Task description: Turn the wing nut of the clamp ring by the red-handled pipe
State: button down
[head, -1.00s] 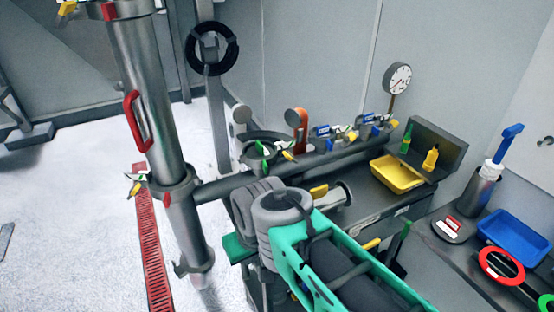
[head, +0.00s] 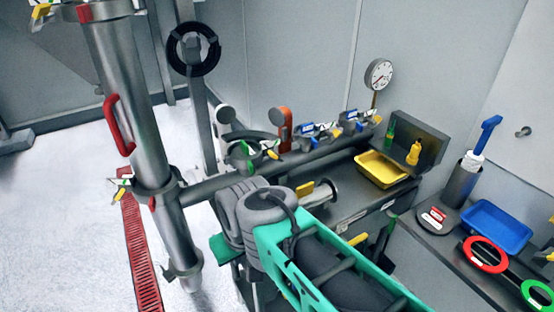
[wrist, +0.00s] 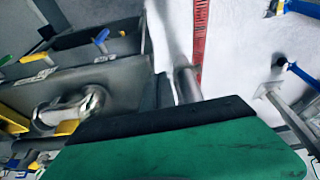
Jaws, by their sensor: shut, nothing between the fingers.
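The upright steel pipe with a red handle (head: 118,125) stands at left in the head view. Below the handle, a steel clamp ring (head: 155,190) circles the pipe where a horizontal pipe meets it. A wing nut with white, green and yellow parts (head: 122,184) sticks out on the ring's left side. My gripper shows in the wrist view as a green block with a black edge (wrist: 165,121), shut and empty. In the head view it is mostly hidden behind my arm, right of the pipe and apart from the clamp ring. The wing nut is not clear in the wrist view.
A horizontal pipe (head: 225,182) runs right from the clamp toward valves with blue and yellow handles. A yellow tray (head: 381,170), a blue tray (head: 500,228) and red ring (head: 485,255) lie on benches at right. A red floor grate (head: 140,250) crosses open floor at left.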

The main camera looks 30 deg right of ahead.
aim_at(277, 158)
jog(key=c, duration=2.2)
grip_release()
